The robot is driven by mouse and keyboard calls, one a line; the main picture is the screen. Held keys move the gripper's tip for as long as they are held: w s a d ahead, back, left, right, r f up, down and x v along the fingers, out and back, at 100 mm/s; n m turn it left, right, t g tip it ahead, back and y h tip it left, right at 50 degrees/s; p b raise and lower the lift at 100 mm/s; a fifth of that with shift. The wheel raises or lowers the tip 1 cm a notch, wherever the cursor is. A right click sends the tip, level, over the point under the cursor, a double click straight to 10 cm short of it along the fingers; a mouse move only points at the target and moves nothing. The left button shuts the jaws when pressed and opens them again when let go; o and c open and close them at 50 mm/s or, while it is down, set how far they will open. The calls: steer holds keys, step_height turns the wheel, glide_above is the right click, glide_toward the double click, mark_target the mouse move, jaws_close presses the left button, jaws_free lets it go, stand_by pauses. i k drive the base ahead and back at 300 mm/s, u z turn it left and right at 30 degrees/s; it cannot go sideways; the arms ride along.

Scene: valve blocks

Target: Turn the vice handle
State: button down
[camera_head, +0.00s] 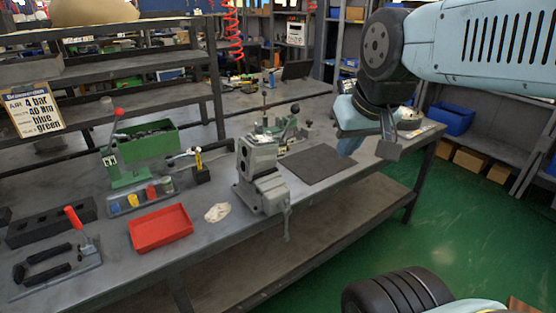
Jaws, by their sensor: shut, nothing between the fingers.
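The grey vice (257,167) stands at the front edge of the workbench, near the middle of the camera_head view. A thin pale bar, which looks like the vice handle (287,222), hangs down at its front side, past the bench edge. It is small and its exact shape is hard to make out. My gripper (389,150) is at the right, above the bench's right part, pointing down. It is shut and empty, and clearly apart from the vice and the handle.
The workbench (225,228) holds a red tray (160,228), a white cloth (217,212), a green press (140,150), a toggle clamp (76,240) and a dark mat (317,165). Shelving (110,75) stands behind. Green floor (420,240) is open at the right front.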

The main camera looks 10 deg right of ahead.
mark_target(283, 205)
steer(key=z, duration=0.65)
steer(key=k, duration=1.25)
steer(key=u, duration=1.2)
steer(key=i, duration=1)
